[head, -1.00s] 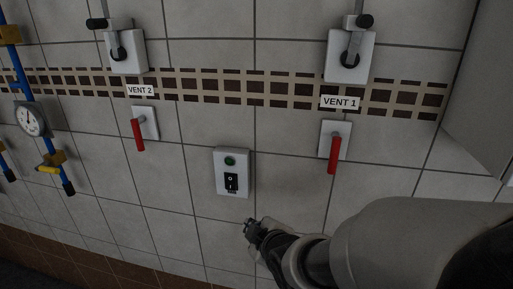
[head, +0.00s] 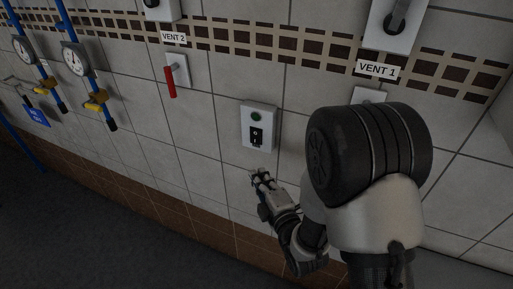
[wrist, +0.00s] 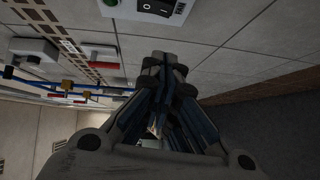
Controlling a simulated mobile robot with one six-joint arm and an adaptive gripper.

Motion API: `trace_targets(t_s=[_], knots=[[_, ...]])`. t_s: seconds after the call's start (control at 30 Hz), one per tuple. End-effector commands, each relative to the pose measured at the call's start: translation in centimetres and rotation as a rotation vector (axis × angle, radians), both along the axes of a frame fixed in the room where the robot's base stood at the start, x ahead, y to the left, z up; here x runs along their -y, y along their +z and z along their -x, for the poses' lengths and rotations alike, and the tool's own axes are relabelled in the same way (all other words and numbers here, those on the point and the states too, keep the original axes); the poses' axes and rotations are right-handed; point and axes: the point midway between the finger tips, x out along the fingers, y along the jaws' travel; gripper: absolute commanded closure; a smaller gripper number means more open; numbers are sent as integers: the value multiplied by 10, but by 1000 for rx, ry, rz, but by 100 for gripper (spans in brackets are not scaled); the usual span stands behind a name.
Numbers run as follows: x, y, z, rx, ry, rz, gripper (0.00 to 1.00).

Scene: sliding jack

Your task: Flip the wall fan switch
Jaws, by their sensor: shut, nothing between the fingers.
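The wall fan switch is a black rocker (head: 256,136) on a white plate (head: 259,108) with a green round button or lamp (head: 257,116) above it. In the wrist view the rocker (wrist: 155,7) is at the top edge, cut off by the frame. My gripper (head: 262,174) is just below the plate in the head view, apart from it. Its fingers (wrist: 166,62) are together and empty in the wrist view. I cannot tell exactly how far they are from the wall.
A red lever (head: 171,82) hangs under the VENT 2 label (head: 173,37) to the left. The VENT 1 label (head: 377,70) is at upper right; my arm covers the lever below it. Blue pipes with gauges (head: 75,59) and yellow handles (head: 96,100) are at far left.

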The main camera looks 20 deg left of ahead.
Motion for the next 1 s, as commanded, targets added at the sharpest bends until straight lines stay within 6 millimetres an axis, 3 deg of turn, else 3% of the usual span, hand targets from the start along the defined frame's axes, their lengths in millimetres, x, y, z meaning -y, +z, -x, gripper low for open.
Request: trace_targets(t_s=[0.33,0.73,1.0], knots=[[-11,0,-14,0,0,-1,100],[-65,-8,-76,-1,-1,-1,100],[-61,-13,-110,-2,-3,-1,100]])
